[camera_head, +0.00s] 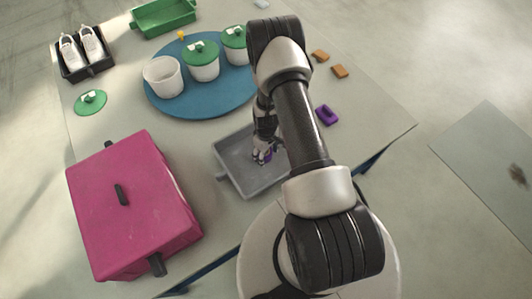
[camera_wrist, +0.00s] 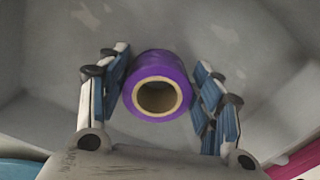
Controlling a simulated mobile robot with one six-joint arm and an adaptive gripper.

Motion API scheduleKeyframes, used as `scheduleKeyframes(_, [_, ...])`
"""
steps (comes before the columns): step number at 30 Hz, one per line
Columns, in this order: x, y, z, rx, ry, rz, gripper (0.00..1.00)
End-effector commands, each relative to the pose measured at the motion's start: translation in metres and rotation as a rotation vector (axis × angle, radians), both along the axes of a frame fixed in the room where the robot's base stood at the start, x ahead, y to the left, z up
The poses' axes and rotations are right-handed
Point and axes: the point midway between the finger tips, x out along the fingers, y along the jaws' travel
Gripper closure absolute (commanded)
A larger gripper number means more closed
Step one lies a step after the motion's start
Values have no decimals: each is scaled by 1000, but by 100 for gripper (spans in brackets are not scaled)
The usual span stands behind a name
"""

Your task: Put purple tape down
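A purple tape roll with a tan core (camera_wrist: 158,65) is between the two fingers of my gripper (camera_wrist: 161,72) in the wrist view, its round hole facing the camera. The fingers stand on either side of it with narrow gaps. In the head view my gripper (camera_head: 264,155) reaches down inside the grey tray (camera_head: 247,183), and a bit of purple shows at its fingers. The wrist view shows the tray's grey floor behind the tape; whether the tape touches it is hard to tell. A second purple object (camera_head: 327,115) lies on the table to the right of my arm.
A pink box (camera_head: 130,210) stands left of the tray. A blue round mat (camera_head: 190,107) with white pots is behind it. Orange-brown blocks (camera_head: 339,71), a green lid (camera_head: 90,102), a shoe tray (camera_head: 85,72) and a green tray (camera_head: 150,31) lie further out.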

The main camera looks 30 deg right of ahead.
Motion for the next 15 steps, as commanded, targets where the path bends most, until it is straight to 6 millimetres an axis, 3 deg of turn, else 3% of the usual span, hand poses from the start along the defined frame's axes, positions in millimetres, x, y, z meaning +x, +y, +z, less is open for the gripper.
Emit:
scheduleKeyframes(6, [0,0,0,0,0,0,25])
scheduleKeyframes(15, [0,0,1,0,0,0,25])
